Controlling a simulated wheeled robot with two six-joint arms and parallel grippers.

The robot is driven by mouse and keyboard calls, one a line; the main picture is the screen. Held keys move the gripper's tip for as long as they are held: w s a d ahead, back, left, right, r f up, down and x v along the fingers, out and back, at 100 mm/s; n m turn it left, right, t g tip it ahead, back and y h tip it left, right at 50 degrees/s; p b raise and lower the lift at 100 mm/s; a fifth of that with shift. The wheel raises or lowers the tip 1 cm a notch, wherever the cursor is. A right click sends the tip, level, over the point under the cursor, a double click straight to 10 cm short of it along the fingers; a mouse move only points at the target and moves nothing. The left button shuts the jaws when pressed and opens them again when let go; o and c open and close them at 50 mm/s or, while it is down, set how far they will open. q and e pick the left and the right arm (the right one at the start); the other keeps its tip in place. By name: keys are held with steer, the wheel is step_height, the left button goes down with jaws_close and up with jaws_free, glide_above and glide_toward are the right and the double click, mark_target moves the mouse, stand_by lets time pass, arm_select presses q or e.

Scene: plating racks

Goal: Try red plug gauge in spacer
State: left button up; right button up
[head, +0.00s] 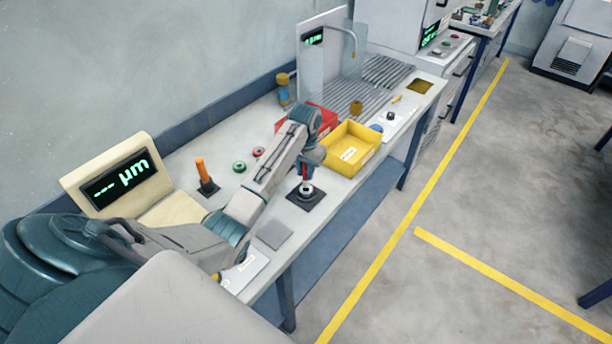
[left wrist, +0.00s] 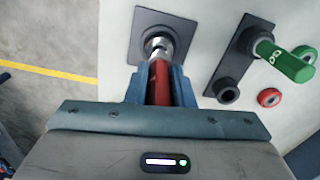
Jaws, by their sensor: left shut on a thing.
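My left gripper (head: 306,168) is shut on the red plug gauge (head: 305,174), which points down. The gauge's red handle shows between the fingers (left wrist: 158,84) in the left wrist view. Below it the metal spacer (head: 306,189) sits on a dark square pad (head: 292,196). In the left wrist view the gauge's bright metal end (left wrist: 160,52) meets the spacer on the pad (left wrist: 177,24). I cannot tell how far, if at all, it is inside the bore. My right gripper is not in view.
A dark holder (left wrist: 232,62) has a green-handled gauge (left wrist: 287,65) and an empty socket. An orange-handled gauge (head: 202,168) shows in the head view. Red (head: 259,152) and green (head: 239,166) rings lie behind my arm. A yellow bin (head: 336,164) stands close right of the gripper.

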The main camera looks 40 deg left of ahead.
arm_select(q)
steer(key=shift+r, duration=1.7)
